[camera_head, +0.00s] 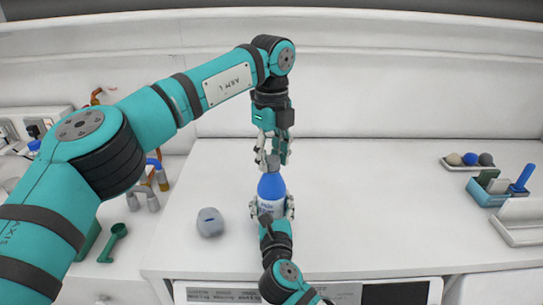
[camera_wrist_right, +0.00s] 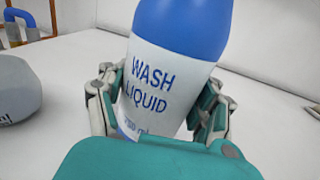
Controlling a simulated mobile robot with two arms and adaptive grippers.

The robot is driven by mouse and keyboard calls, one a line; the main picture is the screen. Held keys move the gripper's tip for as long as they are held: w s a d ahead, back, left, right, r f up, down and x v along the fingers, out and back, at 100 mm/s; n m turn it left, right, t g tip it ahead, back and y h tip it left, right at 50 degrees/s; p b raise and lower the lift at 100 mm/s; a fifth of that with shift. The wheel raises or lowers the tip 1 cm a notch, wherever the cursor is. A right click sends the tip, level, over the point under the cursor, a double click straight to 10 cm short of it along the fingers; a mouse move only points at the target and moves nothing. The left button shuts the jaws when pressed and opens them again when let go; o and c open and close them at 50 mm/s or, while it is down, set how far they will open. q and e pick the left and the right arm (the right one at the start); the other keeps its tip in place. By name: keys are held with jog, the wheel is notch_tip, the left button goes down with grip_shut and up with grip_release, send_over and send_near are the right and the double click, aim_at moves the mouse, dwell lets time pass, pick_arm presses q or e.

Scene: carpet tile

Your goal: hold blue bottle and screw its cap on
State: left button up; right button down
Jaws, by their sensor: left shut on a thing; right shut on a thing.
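The blue and white bottle (camera_head: 271,186) stands upright near the front middle of the white counter. My right gripper (camera_head: 272,206) is shut around its lower body from the front. In the right wrist view the bottle (camera_wrist_right: 172,75) fills the middle, with "WASH LIQUID" on its label and a finger on each side. My left gripper (camera_head: 272,160) points straight down above the bottle and is shut on a small grey cap (camera_head: 273,163). The cap is at the bottle's top, mostly hidden by the fingers. I cannot tell whether it is threaded on.
A grey rounded object (camera_head: 210,222) stands left of the bottle. A green scoop (camera_head: 114,240) and pipe fittings (camera_head: 152,185) lie further left. The counter's middle right is clear.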

pick_arm(q)
grip_shut()
jog(key=m, duration=1.4)
jog(key=shift+d+m, duration=0.1)
jog(key=shift+m, duration=0.2)
jog(key=m, duration=1.3)
jog(key=shift+f, duration=0.1)
jog(key=o, duration=1.2)
grip_release()
notch_tip(320, 180, up, 12)
